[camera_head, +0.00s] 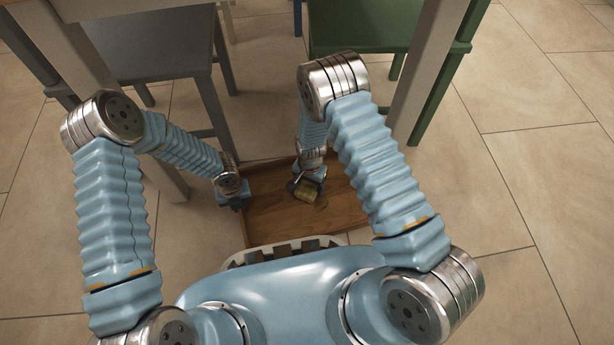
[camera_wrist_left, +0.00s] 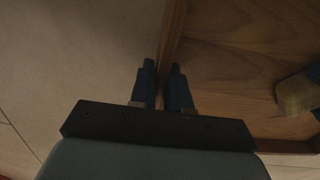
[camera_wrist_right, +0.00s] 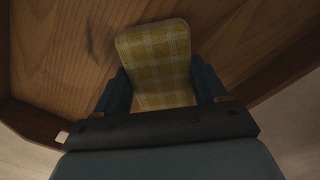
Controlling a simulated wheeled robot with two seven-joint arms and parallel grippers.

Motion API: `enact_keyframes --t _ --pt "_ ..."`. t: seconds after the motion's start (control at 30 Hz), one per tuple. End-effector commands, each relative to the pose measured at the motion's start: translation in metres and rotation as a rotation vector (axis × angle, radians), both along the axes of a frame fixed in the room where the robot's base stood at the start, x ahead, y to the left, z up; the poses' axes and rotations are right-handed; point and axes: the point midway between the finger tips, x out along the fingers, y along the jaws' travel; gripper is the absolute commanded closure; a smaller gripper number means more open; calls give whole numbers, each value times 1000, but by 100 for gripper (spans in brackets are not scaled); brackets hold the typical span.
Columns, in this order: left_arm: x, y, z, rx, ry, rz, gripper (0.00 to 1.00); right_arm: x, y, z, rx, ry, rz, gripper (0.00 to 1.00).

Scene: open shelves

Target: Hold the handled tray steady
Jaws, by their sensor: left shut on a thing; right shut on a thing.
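The wooden tray (camera_head: 275,222) is low in front of my body in the head view, with a flat brown bottom and raised walls. My left gripper (camera_wrist_left: 163,85) is shut on the tray's side wall, one finger on each side of it. It also shows at the tray's left edge in the head view (camera_head: 238,205). My right gripper (camera_wrist_right: 158,88) is shut on a yellow checked block-like thing (camera_wrist_right: 157,60) over the tray's bottom. This thing also shows in the head view (camera_head: 306,193). I cannot tell whether it touches the tray bottom. The tray's handles are not clearly visible.
A grey stool or chair (camera_head: 150,50) stands at the back left and a green one (camera_head: 360,30) at the back right. Pale table legs (camera_head: 425,70) rise near both. The tiled floor (camera_head: 530,190) is clear on the right.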

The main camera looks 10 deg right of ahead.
Motion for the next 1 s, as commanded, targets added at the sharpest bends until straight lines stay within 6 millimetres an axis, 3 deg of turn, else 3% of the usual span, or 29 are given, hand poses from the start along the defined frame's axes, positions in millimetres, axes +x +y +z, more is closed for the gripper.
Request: enact_keyframes --t 1.0 --pt "0 -1 1 -2 -1 -1 100 -93 -5 0 1 3 0 69"
